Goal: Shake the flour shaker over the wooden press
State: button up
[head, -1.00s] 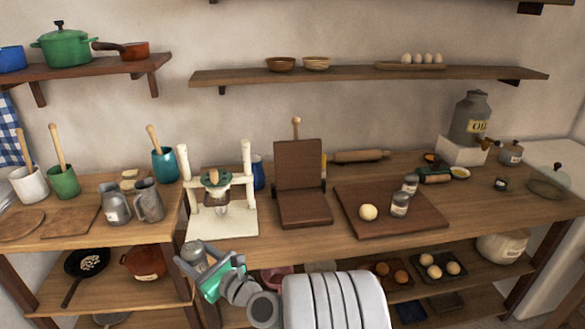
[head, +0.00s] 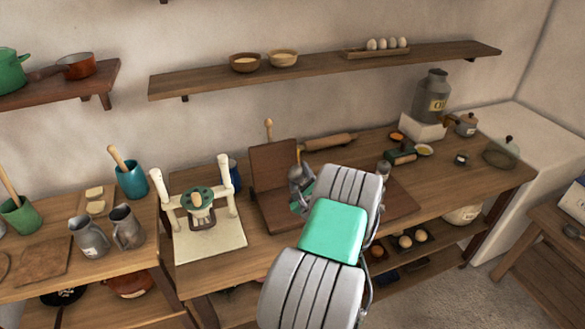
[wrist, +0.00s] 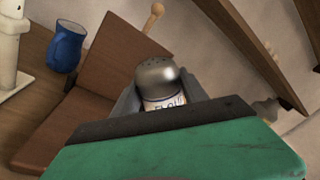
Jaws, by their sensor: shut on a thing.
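The wooden press (head: 270,165) stands open on the counter, its flat base in front of an upright hinged panel. My gripper (head: 301,196) is shut on the flour shaker (head: 300,174), in front of the press's right side. In the wrist view the shaker (wrist: 158,76) shows a grey domed, holed cap and part of a flour label between the jaws of my gripper (wrist: 160,98). The press (wrist: 135,45) is behind and to its left there. My arm hides part of the press base, and the shaker's height above it is hard to tell.
A white-framed stand (head: 207,238) is left of the press, with a blue jug (wrist: 67,47) behind it. A dark board (head: 402,203), partly hidden by my arm, lies to the right with a small shaker (head: 384,169) near it. A rolling pin (head: 330,142) lies at the back.

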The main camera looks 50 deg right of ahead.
jog(key=f+n+b, duration=0.1)
jog(key=n+b, duration=0.1)
jog(key=s+d+f+n+b, duration=0.1)
jog(key=n+b, duration=0.1)
jog(key=f+n+b, duration=0.1)
jog(key=b, duration=0.1)
jog(key=shift+s+d+f+n, duration=0.15)
jog(key=shift+d+f+n, duration=0.1)
jog(key=shift+n, duration=0.15)
jog(key=shift+s+d+f+n+b, duration=0.1)
jog(key=shift+f+n+b, duration=0.2)
jog(key=shift+n+b, duration=0.5)
jog(key=n+b, duration=0.3)
jog(key=shift+s+d+f, duration=0.15)
jog(key=shift+d+f, duration=0.05)
jog(key=shift+f, duration=0.05)
jog(key=n+b, duration=0.4)
jog(key=b, duration=0.1)
jog(key=shift+s+d, duration=0.25)
jog(key=shift+r+n+b, duration=0.2)
jog(key=shift+n+b, duration=0.45)
jog(key=shift+n, duration=0.15)
